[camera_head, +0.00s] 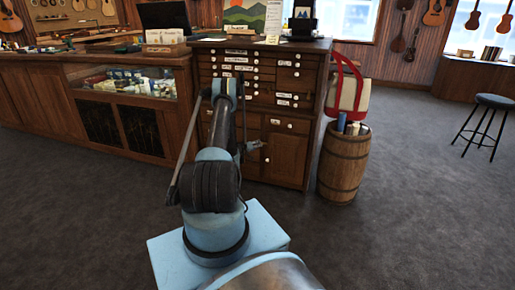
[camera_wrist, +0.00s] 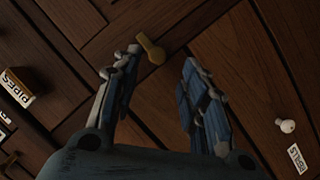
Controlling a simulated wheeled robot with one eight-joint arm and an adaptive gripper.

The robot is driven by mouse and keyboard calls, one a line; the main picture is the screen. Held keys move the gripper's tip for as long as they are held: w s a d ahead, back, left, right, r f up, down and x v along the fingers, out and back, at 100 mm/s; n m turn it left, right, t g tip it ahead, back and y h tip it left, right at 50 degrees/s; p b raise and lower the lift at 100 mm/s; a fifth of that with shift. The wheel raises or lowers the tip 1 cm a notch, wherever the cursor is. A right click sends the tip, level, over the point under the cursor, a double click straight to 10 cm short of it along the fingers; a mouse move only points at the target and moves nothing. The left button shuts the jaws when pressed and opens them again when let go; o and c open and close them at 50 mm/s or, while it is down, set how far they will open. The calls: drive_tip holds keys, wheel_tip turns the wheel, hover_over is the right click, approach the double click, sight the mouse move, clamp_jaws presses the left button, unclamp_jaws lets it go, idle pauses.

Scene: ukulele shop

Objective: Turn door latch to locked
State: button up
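The door latch (camera_wrist: 151,48) is a small brass-coloured piece on the dark wooden cabinet front, just beyond my fingertips in the wrist view. It appears tilted in that view, with its wider end toward the upper left. My gripper (camera_wrist: 158,68) is open, its two fingers spread with nothing between them. The latch lies nearer the left fingertip; I cannot tell whether they touch. In the head view my gripper (camera_head: 251,146) is at the lower doors of the cabinet (camera_head: 290,154). I cannot make out the latch there.
A white knob (camera_wrist: 286,126) and a label (camera_wrist: 298,158) are on the cabinet at right in the wrist view. A barrel (camera_head: 343,165) stands right of the cabinet, a glass-fronted counter (camera_head: 130,140) left. A stool (camera_head: 487,115) stands far right. The carpet between is clear.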

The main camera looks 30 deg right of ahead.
drive_tip(key=shift+v, duration=1.4)
